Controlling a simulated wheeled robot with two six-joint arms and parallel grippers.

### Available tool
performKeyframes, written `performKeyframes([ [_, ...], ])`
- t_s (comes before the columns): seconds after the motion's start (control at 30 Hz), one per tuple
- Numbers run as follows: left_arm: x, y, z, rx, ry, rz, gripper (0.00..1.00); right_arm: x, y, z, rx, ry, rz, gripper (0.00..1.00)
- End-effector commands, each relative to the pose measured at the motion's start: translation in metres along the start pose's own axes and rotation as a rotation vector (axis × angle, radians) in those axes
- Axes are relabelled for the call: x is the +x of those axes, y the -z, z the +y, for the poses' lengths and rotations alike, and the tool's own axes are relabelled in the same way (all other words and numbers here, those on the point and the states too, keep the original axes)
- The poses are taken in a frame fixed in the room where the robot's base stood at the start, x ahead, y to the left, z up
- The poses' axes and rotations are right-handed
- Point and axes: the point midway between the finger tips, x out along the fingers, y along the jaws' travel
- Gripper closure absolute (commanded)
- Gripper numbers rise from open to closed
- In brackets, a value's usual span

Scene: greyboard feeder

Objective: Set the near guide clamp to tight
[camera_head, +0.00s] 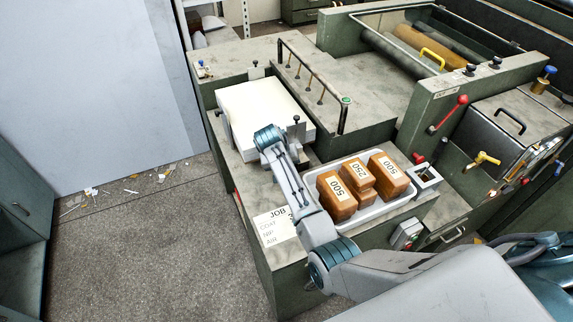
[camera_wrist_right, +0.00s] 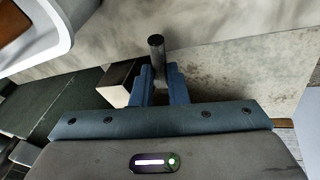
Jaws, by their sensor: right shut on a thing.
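The near guide is a grey upright plate (camera_head: 298,131) with a dark knob on top, at the near right corner of the white board stack (camera_head: 250,105). My right arm reaches up from the bottom right to this corner. In the head view its wrist hides the fingertips. In the right wrist view my right gripper (camera_wrist_right: 160,84) has its blue fingers closed around a short dark round handle (camera_wrist_right: 156,43), apparently the guide clamp's. The handle's end sticks out past the fingers. Its tight or loose setting cannot be read. My left gripper is not in view.
A grey tray (camera_head: 376,212) with several brown weights stands right of my right forearm; its rim also shows in the right wrist view (camera_wrist_right: 62,42). A JOB card (camera_head: 270,230) lies to the left. A rail (camera_head: 318,82) stands behind.

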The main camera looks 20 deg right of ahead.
Motion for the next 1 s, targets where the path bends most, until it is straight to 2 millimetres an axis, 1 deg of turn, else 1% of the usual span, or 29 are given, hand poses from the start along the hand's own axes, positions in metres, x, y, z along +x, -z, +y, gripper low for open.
performKeyframes([
  [0.03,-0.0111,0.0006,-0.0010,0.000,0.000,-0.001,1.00,-0.0071,0.0048,0.0014,-0.011,-0.009,-0.032,1.00],
  [0.13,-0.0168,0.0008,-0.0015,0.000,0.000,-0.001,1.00,-0.0064,0.0067,0.0005,-0.034,-0.025,-0.096,1.00],
  [0.4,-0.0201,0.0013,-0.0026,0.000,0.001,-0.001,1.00,-0.0045,0.0093,-0.0010,-0.071,-0.052,-0.202,1.00],
  [0.77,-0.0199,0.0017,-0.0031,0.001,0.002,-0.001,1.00,-0.0044,0.0095,-0.0008,-0.074,-0.054,-0.209,1.00],
  [0.8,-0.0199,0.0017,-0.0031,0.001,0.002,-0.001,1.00,-0.0044,0.0095,-0.0008,-0.074,-0.054,-0.209,0.79],
  [1.0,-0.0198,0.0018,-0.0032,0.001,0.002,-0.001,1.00,-0.0040,0.0089,-0.0008,-0.074,-0.055,-0.210,0.78],
])
